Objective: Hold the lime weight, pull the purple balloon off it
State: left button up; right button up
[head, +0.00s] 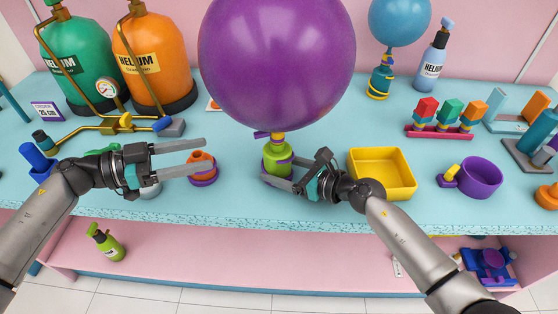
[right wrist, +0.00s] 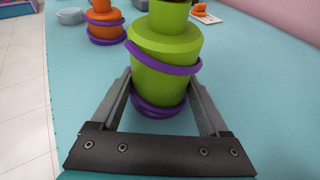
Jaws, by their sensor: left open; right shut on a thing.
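The lime weight (head: 277,158) stands on the counter with purple bands around it. It also shows in the right wrist view (right wrist: 165,72). My right gripper (head: 281,176) is shut on the lime weight low on its body, one finger on each side. The large purple balloon (head: 277,62) floats directly above the weight, its neck meeting the weight's top at a yellow piece. My left gripper (head: 204,156) is open and empty, left of the weight, its fingers pointing right, around and above an orange weight. The join of balloon and weight is out of the right wrist view.
An orange weight (head: 202,166) with purple bands stands by my left gripper. A yellow tray (head: 383,172) lies right of my right gripper. Green (head: 76,55) and orange (head: 153,60) helium tanks stand at the back left. A blue balloon (head: 399,20) floats at the back right.

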aim_at(270, 134)
pick_arm(q)
jog(key=x, duration=0.5)
jog(key=r+x, duration=0.1)
jog(key=x, duration=0.5)
jog(key=r+x, duration=0.1)
jog(key=x, duration=0.4)
jog(key=shift+w+d, duration=0.1)
jog(key=shift+d, duration=0.3)
jog(key=shift+c, duration=0.2)
grip_shut()
jog(key=shift+r, duration=1.05)
jog(key=shift+r, duration=2.75)
